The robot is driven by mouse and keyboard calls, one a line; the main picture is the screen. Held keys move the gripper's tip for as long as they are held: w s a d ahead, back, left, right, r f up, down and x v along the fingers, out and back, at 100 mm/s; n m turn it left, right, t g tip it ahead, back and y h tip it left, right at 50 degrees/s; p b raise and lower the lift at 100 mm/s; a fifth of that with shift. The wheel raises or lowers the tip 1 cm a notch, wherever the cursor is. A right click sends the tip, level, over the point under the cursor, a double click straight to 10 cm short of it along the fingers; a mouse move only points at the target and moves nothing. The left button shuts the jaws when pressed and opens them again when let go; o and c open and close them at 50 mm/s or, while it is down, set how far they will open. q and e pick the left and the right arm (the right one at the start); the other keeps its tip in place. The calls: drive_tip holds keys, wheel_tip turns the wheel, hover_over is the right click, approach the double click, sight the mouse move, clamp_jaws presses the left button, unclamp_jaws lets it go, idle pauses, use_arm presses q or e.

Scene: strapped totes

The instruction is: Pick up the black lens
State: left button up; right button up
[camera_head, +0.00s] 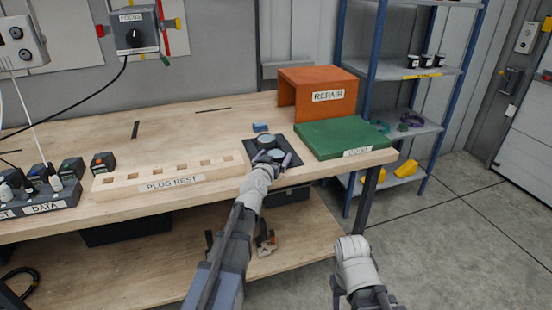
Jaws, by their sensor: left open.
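A round lens with a black rim and grey-green face (266,141) lies on a dark square mat (290,151) near the front edge of the workbench. A second round, dark-rimmed shape (276,154) shows just in front of it, partly among my gripper's fingers; I cannot tell which is the black lens. My left gripper (272,161) is open over the front part of the mat, close to these round shapes. Its wrist hides part of the mat. My right arm shows at the bottom right, away from the bench; its fingertips cannot be made out.
A green slab (343,138) and an orange REPAIR box (318,92) stand to the right. A slotted wooden PLUS REST rail (170,180) is to the left. The bench's back middle is mostly clear.

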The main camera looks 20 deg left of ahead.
sight(275, 156)
use_arm(q)
drive_tip(key=shift+w, duration=0.15)
drive_tip(key=shift+c, duration=0.2)
drive_tip(key=c, duration=1.3)
wheel_tip(275, 156, up, 10)
drive_tip(key=p, duration=1)
